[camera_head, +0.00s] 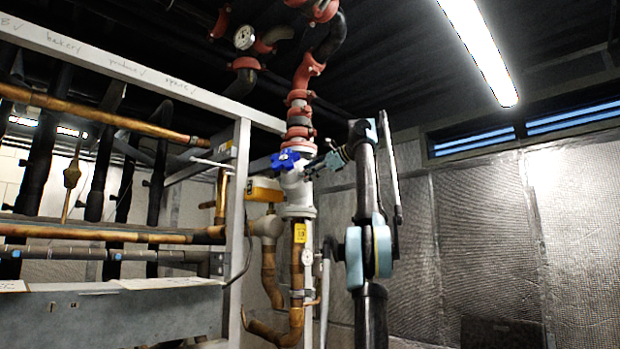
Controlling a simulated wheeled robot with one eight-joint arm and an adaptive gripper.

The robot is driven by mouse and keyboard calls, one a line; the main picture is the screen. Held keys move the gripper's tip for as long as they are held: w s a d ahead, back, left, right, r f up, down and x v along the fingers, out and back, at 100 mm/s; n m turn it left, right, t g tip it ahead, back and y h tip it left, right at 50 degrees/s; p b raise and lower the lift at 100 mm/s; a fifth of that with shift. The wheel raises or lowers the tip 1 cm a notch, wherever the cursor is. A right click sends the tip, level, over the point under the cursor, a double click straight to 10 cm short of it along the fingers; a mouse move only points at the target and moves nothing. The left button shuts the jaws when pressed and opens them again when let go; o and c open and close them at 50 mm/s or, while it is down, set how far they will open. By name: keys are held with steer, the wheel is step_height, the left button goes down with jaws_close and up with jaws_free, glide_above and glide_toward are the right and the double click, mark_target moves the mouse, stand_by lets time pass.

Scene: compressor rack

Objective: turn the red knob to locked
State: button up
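No red knob is clear in the head view. A blue star-shaped knob (285,160) sits on the front of a grey valve body (297,180) on the vertical pipe. Red pipe couplings (299,115) stand directly above it. My gripper (312,170) is just right of the blue knob, at the end of my black and pale-blue arm, which rises from the bottom of the view. Its dark fingers point left toward the valve. They are too small to show whether they are open or touch anything.
A grey metal rack (240,200) with copper pipes (100,115) fills the left.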

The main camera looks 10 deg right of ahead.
steer(key=s+d, duration=0.9)
steer(key=d, duration=0.2)
steer(key=shift+s+d+r, duration=0.15)
steer(key=shift+s+r, duration=0.1)
steer(key=shift+r, duration=0.1)
